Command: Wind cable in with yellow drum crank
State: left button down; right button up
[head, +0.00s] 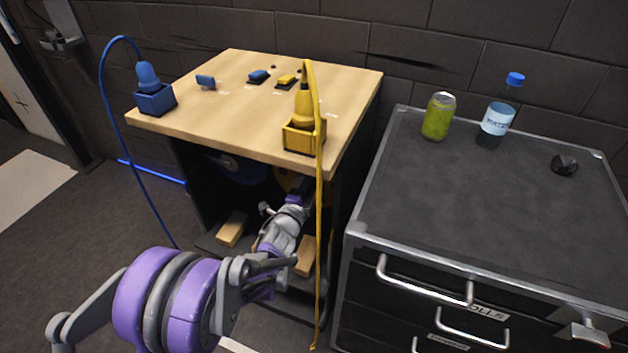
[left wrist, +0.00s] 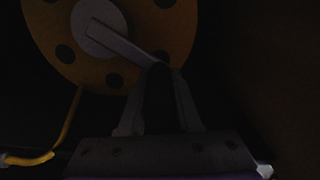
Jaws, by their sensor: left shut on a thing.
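The yellow drum (left wrist: 170,30) shows in the left wrist view as an orange-yellow disc with dark holes and a grey hub. Its crank (left wrist: 120,42) runs from the hub down to the right, ending in a dark handle (left wrist: 158,88). My left gripper (left wrist: 158,105) is shut on this handle. In the head view my left gripper (head: 297,198) reaches under the wooden table, hiding most of the drum. The yellow cable (head: 319,230) hangs from the yellow plug (head: 303,105) over the table's front to the floor. It also shows beside the drum (left wrist: 72,120).
The plug stands in a yellow box (head: 300,138). A blue plug (head: 148,75) with a blue cable (head: 130,165) is at the table's left, and a blue drum (head: 238,170) sits beneath. Wooden blocks (head: 232,229) flank my arm. A drawer cabinet (head: 480,200) stands close right.

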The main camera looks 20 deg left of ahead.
pick_arm(q)
jog(key=shift+d+f, duration=0.1)
dwell(0.4)
jog(key=c, duration=0.6)
grip_release()
jog(key=shift+s, duration=0.1)
jog(key=s, duration=1)
jog(key=shift+s+a, duration=0.25)
jog(key=shift+s, duration=0.1)
